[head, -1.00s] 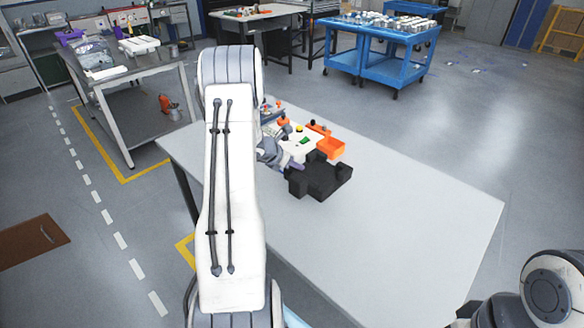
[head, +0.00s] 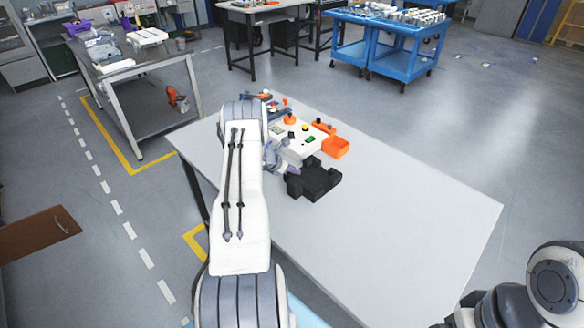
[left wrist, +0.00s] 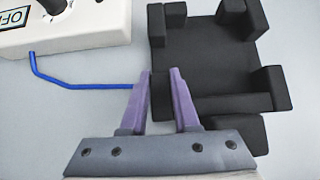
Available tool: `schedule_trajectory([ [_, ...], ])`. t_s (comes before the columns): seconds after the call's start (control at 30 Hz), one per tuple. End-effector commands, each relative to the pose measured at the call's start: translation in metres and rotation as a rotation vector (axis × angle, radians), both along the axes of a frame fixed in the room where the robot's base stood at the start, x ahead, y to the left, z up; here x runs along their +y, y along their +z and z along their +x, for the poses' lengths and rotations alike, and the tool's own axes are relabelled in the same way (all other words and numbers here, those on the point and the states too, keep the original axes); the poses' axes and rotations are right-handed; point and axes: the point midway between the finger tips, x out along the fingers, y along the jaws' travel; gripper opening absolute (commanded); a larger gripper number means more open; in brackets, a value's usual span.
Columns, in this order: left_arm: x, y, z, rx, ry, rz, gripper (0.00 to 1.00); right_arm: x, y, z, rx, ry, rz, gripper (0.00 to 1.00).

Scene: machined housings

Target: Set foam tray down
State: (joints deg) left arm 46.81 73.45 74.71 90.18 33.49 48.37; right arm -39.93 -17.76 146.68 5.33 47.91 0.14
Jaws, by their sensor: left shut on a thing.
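The black foam tray (head: 318,184), with raised corner blocks, is at the left part of the pale table, in front of a white control box. It looks level; I cannot tell whether its underside touches the tabletop. In the left wrist view the tray (left wrist: 205,65) fills the upper right. My left gripper (left wrist: 160,72) has its purple fingers on either side of the tray's near left edge and is shut on it. In the head view this gripper (head: 289,170) is partly hidden by my left arm. My right gripper cannot be made out.
The white control box (head: 300,143) stands just behind the tray, with an orange bin (head: 336,147) beside it. A blue rod (left wrist: 80,84) runs from the box toward my left finger. The table (head: 400,215) is clear to the right.

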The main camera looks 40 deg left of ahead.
Motion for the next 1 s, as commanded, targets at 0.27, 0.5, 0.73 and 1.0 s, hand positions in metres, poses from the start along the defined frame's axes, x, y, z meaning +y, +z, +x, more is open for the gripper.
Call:
schedule_trajectory([
  [0.27,0.0,-0.003,0.0,-0.001,0.0,0.0,0.0,0.0,-0.005,0.0,0.0,0.0,0.0,1.0],
  [0.5,0.0,-0.002,0.0,0.0,0.0,0.0,0.59,0.0,-0.004,0.0,0.0,0.0,0.0,1.0],
  [0.73,0.0,0.0,0.0,0.0,0.0,0.0,0.59,0.0,-0.001,0.0,0.0,0.0,0.0,1.0],
  [1.0,0.003,0.025,-0.025,-0.001,0.004,0.001,0.59,0.0,-0.011,0.0,0.0,0.001,0.0,1.0],
])
